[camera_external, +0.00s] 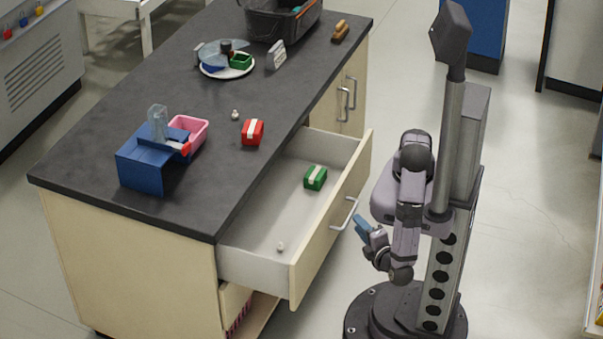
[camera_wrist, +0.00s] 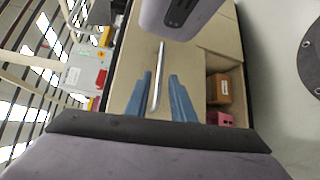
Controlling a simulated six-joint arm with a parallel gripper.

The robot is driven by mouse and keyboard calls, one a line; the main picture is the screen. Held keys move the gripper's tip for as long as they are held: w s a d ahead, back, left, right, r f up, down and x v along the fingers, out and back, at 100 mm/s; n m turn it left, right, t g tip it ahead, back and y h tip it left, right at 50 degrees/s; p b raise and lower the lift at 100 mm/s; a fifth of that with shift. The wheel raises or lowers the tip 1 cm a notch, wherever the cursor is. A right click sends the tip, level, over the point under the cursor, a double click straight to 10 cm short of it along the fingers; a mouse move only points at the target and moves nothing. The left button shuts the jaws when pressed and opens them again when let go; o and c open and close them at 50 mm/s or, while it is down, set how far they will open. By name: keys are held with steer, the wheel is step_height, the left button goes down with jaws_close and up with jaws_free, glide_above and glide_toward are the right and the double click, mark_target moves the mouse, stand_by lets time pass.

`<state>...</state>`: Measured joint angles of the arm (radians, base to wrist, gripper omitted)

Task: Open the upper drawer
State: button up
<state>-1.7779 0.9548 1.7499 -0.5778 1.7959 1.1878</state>
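The upper drawer (camera_external: 318,228) is pulled well out of the cabinet in the external view. A green block with a pale band (camera_external: 315,177) and a small pale item (camera_external: 280,246) lie inside it. Its front carries a metal bar handle (camera_external: 345,213), also seen in the wrist view (camera_wrist: 157,78). My gripper (camera_external: 361,225) is close to the drawer front by the handle. In the wrist view its two blue fingers (camera_wrist: 160,80) are apart, one on each side of the bar, with gaps visible. I cannot tell whether the bar is fully between the fingertips.
The dark countertop (camera_external: 95,140) holds a blue stand (camera_external: 140,168), a pink bin (camera_external: 187,131), a red block (camera_external: 252,132), a plate (camera_external: 226,72) and a black crate (camera_external: 283,20). Below the drawer is an open space; a brown box (camera_wrist: 218,89) and a pink box (camera_wrist: 219,119) show in the wrist view.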

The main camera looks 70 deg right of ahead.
steer(key=s+d+f+n+g+y+p, duration=0.1)
steer(key=s+d+f+n+g+p, duration=0.15)
steer(key=d+g+p, duration=0.75)
step_height(320, 180, up, 12)
steer(key=n+y+p, duration=0.5)
steer(key=y+p, duration=0.6)
steer(key=p, duration=1.8)
glide_above(348, 219)
steer(key=s, duration=0.2)
steer(key=shift+t, duration=0.4)
steer(key=f+b, duration=0.2)
steer(key=w+f+b, duration=0.1)
steer(key=f+b, duration=0.1)
steer(key=f, duration=0.1)
steer(key=f+b, duration=0.2)
steer(key=shift+w+a+f, duration=0.1)
steer(key=shift+w+f, duration=0.15)
steer(key=shift+w, duration=0.1)
jaws_close()
